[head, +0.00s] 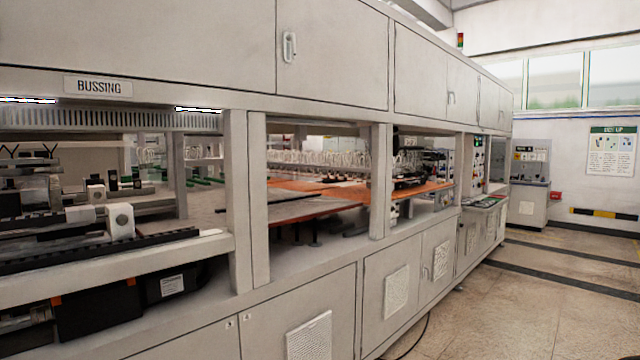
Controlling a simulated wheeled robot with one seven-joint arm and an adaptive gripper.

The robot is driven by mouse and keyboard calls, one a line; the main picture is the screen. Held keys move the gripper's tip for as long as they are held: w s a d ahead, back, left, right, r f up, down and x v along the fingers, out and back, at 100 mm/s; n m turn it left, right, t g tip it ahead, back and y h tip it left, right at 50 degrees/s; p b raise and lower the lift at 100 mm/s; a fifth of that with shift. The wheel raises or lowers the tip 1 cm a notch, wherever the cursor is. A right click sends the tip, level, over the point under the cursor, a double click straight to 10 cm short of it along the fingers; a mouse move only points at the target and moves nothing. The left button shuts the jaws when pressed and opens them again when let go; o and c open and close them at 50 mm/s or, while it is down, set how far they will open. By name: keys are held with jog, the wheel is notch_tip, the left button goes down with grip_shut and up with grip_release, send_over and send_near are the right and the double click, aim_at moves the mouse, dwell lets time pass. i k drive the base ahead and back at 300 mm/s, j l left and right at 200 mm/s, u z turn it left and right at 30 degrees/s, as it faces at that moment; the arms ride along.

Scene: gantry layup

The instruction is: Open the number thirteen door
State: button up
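My gripper is not in view. A long off-white machine (310,112) runs from the left into the distance. Its upper row has closed doors, one of them a large upper door (340,60) with a pale handle (289,47) near its left edge. Farther along are more closed upper doors (422,75). The lower row has closed doors too, such as a lower door (385,325) with a white vent panel (397,291). I see no number thirteen on any door. The only large label I can read is a BUSSING sign (98,87).
The beige floor (530,300) with dark stripes is open on the right. A dark cable (415,338) lies on it near the machine's base. A grey control cabinet (528,185) stands at the far end. The machine's middle openings show mechanisms and orange surfaces (305,186).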

aim_at(342, 47)
jog(key=i, duration=1.4)
jog(key=i+j+z, duration=0.1)
jog(key=i, duration=1.25)
